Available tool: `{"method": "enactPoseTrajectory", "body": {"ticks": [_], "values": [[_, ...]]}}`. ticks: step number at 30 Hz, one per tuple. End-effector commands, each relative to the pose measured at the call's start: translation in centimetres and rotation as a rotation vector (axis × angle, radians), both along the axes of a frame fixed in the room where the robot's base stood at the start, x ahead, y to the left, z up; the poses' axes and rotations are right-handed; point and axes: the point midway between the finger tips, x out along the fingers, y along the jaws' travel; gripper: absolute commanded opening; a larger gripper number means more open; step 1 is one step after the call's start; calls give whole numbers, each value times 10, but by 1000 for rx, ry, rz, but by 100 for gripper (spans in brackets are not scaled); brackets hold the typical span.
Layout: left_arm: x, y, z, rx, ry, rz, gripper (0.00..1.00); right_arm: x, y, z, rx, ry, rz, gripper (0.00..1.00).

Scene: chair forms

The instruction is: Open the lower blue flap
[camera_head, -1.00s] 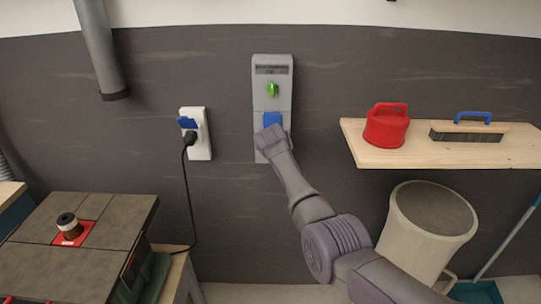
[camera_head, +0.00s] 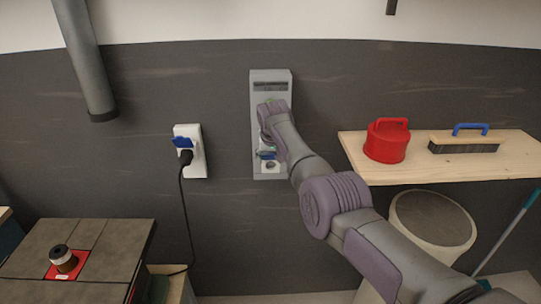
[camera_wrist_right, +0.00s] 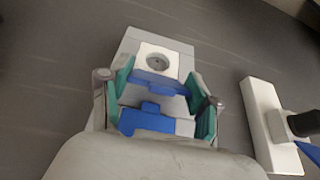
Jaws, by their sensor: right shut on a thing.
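The grey wall panel (camera_head: 284,85) has a bared round socket (camera_head: 269,167) near its bottom. The lower blue flap (camera_head: 267,155) stands raised just above that socket. In the right wrist view, which is upside down, the socket (camera_wrist_right: 158,62) shows at the top, with the open lower flap (camera_wrist_right: 160,86) beside it. An upper blue flap (camera_wrist_right: 148,121) lies closed nearer the wrist. My right gripper (camera_wrist_right: 161,88) has its green-padded fingers on both sides of the lower flap and is shut on it. In the head view my arm hides the knob and upper flap. My left gripper is out of view.
A white outlet (camera_head: 195,160) with a black plug and cord is left of the panel. A wooden shelf (camera_head: 390,175) at right holds a red container (camera_head: 386,142) and a blue-handled brush (camera_head: 466,143). A bin (camera_head: 432,222) stands below. A workbench (camera_head: 110,240) is at lower left.

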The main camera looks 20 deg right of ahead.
Motion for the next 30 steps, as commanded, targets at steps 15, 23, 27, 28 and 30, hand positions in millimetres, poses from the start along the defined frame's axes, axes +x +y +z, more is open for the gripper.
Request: {"method": "enactPoseTrajectory", "body": {"ticks": [15, 23, 27, 28, 30], "values": [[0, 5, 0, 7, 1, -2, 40, 0, 0, 0, 0, 0, 0, 88], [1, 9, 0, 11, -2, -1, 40, 0, 0, 0, 0, -1, -1, 88], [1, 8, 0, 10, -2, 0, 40, -1, 0, 5, 0, -3, -1, 88], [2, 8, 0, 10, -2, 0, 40, -2, 1, 7, -1, -3, 0, 88], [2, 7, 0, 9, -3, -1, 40, -4, 2, 13, -1, -4, -1, 88]]}}
